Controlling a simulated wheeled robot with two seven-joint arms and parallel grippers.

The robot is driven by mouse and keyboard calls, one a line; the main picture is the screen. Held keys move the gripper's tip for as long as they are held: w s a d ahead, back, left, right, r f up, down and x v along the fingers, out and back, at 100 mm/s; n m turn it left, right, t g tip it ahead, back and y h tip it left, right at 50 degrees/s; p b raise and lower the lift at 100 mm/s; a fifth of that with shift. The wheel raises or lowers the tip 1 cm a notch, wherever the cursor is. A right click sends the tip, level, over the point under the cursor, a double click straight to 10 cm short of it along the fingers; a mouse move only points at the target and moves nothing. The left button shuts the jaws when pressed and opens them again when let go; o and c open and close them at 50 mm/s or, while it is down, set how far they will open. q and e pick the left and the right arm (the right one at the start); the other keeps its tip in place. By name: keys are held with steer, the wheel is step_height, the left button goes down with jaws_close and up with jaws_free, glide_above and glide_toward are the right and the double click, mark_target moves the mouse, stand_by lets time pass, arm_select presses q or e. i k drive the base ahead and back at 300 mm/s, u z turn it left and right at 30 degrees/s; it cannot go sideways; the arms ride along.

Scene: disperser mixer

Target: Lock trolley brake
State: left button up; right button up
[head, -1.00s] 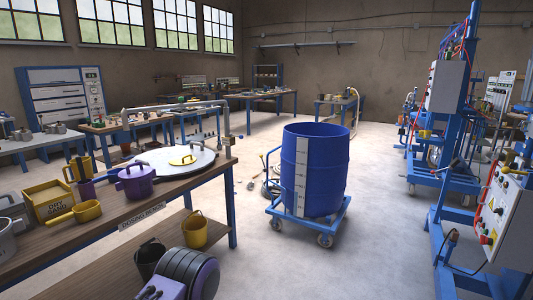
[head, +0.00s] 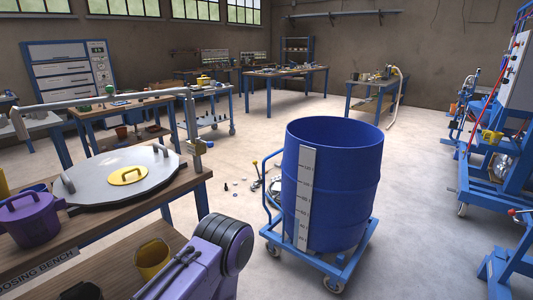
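A blue trolley (head: 345,262) with casters stands on the floor right of the bench, carrying a large open blue drum (head: 345,190) with a white scale strip. Its front-left caster (head: 274,249) and front caster (head: 333,285) show; the far side is hidden by the drum. A blue push handle (head: 267,205) rises at its left. Neither gripper is visible; a purple and grey part of my arm shows at the bottom.
A wooden dosing bench (head: 105,225) at left holds a grey lid (head: 95,190) and a purple pot (head: 33,218). A yellow bucket (head: 153,258) sits on its lower shelf. Blue machine frames (head: 505,265) stand at right. The floor between drum and machines is clear.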

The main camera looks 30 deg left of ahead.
mark_target(261, 181)
steer(key=i, duration=0.65)
steer(key=u, duration=1.4)
steer(key=i, duration=2.2)
steer(key=u, duration=0.55)
